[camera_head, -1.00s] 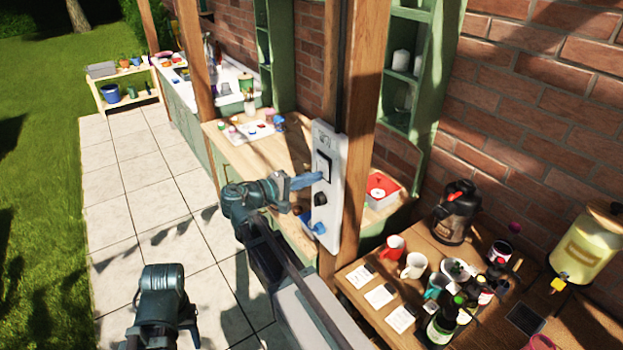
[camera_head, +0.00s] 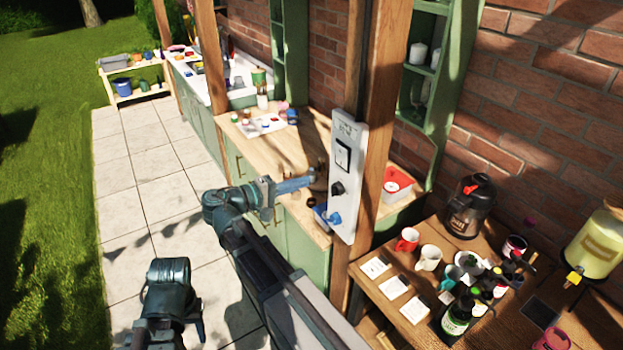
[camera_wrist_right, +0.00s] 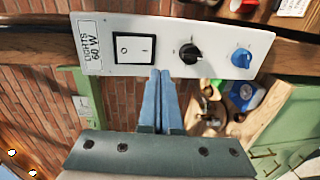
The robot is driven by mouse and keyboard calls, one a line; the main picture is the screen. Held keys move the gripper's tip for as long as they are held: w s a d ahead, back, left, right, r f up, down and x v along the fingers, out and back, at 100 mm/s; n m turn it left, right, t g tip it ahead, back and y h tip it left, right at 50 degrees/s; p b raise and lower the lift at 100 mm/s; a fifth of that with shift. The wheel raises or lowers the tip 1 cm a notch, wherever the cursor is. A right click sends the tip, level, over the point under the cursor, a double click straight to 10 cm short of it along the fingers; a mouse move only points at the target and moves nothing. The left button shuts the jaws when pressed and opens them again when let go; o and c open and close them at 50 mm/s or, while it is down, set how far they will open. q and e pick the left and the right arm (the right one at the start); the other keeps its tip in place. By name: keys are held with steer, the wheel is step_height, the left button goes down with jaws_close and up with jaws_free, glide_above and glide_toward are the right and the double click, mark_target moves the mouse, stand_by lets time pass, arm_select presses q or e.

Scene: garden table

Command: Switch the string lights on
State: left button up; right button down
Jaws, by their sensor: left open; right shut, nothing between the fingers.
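A white control panel (camera_head: 348,200) is fixed upright on a wooden post. In the right wrist view the panel (camera_wrist_right: 90,28) has a label reading LIGHTS 60 W beside a white rocker switch (camera_wrist_right: 134,47) in a black frame. I cannot tell which side of the rocker is pressed. My right gripper (camera_head: 312,180) is shut and empty, its fingertips just off the panel. In the wrist view its fingertips (camera_wrist_right: 160,73) lie below the panel's edge, between the rocker and the black knob. My left gripper (camera_head: 172,305) is low at the left, away from the panel; its fingers are mostly hidden.
The panel also carries a black knob (camera_wrist_right: 190,53) and a blue knob (camera_wrist_right: 241,58). Small glowing bulbs (camera_wrist_right: 12,152) show at the wrist view's lower left. A wooden table (camera_head: 375,290) with mugs and bottles stands at right. The paved path (camera_head: 150,180) is clear.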

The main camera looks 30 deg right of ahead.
steer(key=shift+s+a+f, duration=0.1)
steer(key=shift+a+f, duration=0.05)
steer(key=shift+a, duration=0.85)
steer(key=shift+s+a+f, duration=0.1)
steer(key=shift+a+f, duration=0.05)
steer(key=shift+a, duration=0.85)
steer(key=s+a+f+n+y+b, duration=0.1)
steer(key=s+a+f+y+b, duration=0.25)
steer(key=f, duration=0.55)
steer(key=s+a+f+n+y+b, duration=0.15)
steer(key=s+a+f+y, duration=0.3)
steer(key=f, duration=0.55)
steer(key=s+a+f+y+b, duration=0.2)
steer(key=s+a+f+y, duration=0.1)
steer(key=a, duration=0.3)
steer(key=s+a+f+g+y+b, duration=0.1)
steer(key=s+a+f+y, duration=0.3)
steer(key=a+f, duration=0.1)
steer(key=shift+s+a+f+b, duration=0.25)
steer(key=shift+a+b, duration=0.1)
steer(key=shift+a, duration=0.35)
